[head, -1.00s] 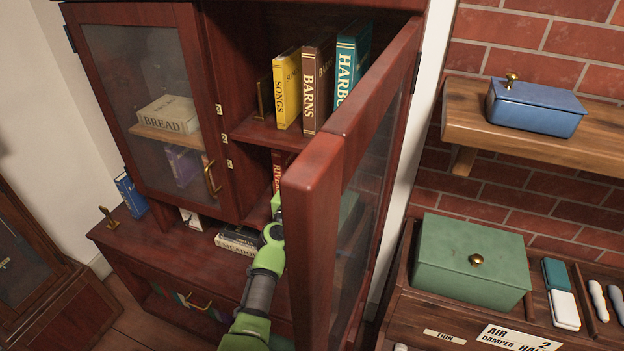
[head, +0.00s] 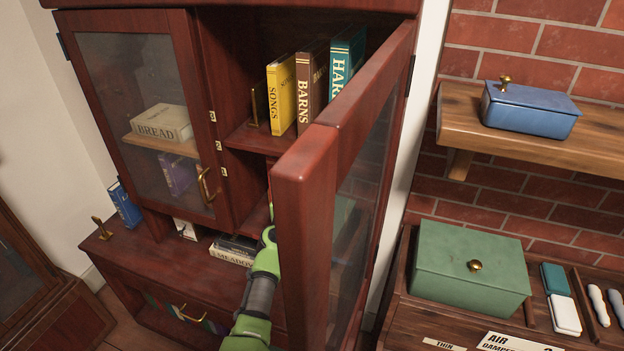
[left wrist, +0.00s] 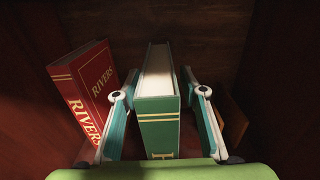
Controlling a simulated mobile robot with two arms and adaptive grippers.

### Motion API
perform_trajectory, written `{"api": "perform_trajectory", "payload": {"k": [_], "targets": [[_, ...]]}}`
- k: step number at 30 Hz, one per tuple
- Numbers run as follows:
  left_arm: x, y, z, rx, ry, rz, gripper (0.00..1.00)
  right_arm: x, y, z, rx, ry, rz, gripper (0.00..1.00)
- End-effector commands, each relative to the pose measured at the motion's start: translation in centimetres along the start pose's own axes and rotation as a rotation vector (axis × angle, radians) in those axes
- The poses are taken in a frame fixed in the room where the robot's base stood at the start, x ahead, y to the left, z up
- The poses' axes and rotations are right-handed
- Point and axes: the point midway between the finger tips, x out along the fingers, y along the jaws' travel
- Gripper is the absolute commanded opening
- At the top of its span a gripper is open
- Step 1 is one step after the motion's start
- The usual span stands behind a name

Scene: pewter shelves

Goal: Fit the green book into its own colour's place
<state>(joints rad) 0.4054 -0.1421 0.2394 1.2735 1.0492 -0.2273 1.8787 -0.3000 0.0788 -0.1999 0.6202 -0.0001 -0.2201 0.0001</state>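The green book (left wrist: 158,120) stands upright in a dark wooden compartment in the left wrist view, its gold-lettered spine facing me. My left gripper (left wrist: 160,74) is open around it, one finger on each side, with a narrow gap visible at the right finger. In the head view my left forearm reaches into the cabinet behind the open door, which hides the gripper and the green book. My right gripper is in neither view.
A red RIVERS book (left wrist: 88,92) leans left of the green book. The open glass door (head: 306,235) stands close to my arm. SONGS (head: 281,94), BARNS (head: 311,87) and a teal book (head: 347,62) stand on the shelf above. A green box (head: 470,268) sits at right.

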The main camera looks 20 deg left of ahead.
Motion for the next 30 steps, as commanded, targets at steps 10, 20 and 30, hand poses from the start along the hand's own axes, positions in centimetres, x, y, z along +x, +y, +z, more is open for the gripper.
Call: {"api": "perform_trajectory", "payload": {"k": [10, 20, 30], "targets": [[-0.1, -0.1, -0.4, 0.0, 0.009, -0.002, 0.4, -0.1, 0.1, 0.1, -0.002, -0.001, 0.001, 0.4], [-3.5, 0.0, 0.6, 0.001, 0.01, 0.0, 0.4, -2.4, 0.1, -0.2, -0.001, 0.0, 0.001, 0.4], [-10.3, 0.0, 0.7, 0.002, 0.009, -0.001, 0.4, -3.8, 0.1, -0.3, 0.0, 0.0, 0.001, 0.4]]}}
